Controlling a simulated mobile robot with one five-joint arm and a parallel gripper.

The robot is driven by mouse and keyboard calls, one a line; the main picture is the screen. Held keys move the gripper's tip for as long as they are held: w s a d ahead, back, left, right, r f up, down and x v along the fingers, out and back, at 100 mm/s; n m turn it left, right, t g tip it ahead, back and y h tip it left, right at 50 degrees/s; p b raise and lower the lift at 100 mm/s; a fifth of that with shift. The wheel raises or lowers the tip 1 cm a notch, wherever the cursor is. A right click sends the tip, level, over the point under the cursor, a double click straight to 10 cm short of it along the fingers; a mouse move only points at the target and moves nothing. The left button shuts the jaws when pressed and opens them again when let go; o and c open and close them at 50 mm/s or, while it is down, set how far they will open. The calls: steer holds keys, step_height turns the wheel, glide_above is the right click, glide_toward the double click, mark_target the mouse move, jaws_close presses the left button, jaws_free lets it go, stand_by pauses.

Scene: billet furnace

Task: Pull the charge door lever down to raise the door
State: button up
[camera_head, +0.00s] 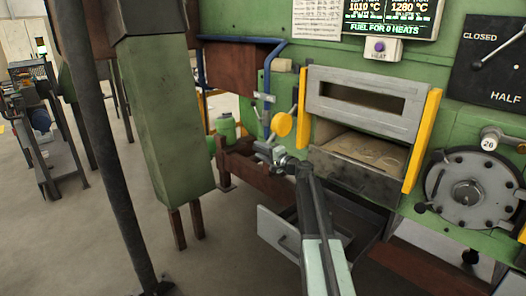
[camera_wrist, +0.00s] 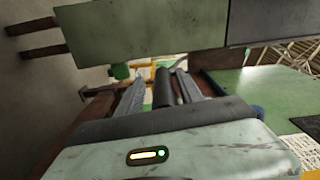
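The grey furnace door (camera_head: 368,110) hangs between two yellow rails, with a dark slot across it. Below its lower edge a pale, sandy surface shows. A yellow round knob (camera_head: 281,124) on a thin rod stands left of the door; I cannot tell for sure whether it belongs to the charge door lever. My gripper (camera_head: 268,152) is just below and left of this knob. In the wrist view my gripper's (camera_wrist: 158,90) two fingers are apart. A dark cylinder (camera_wrist: 163,88) lies between them; I cannot tell whether it is a lever grip or whether the fingers touch it.
A green column (camera_head: 165,120) stands left of my gripper. A blue pipe (camera_head: 267,75) runs down near the knob. An open grey drawer (camera_head: 280,235) is under my arm. A cart (camera_head: 40,125) stands far left.

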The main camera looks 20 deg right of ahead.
steer(key=shift+s, duration=0.15)
steer(key=v, duration=0.7)
steer(key=shift+s+d, duration=0.2)
steer(key=shift+s, duration=0.05)
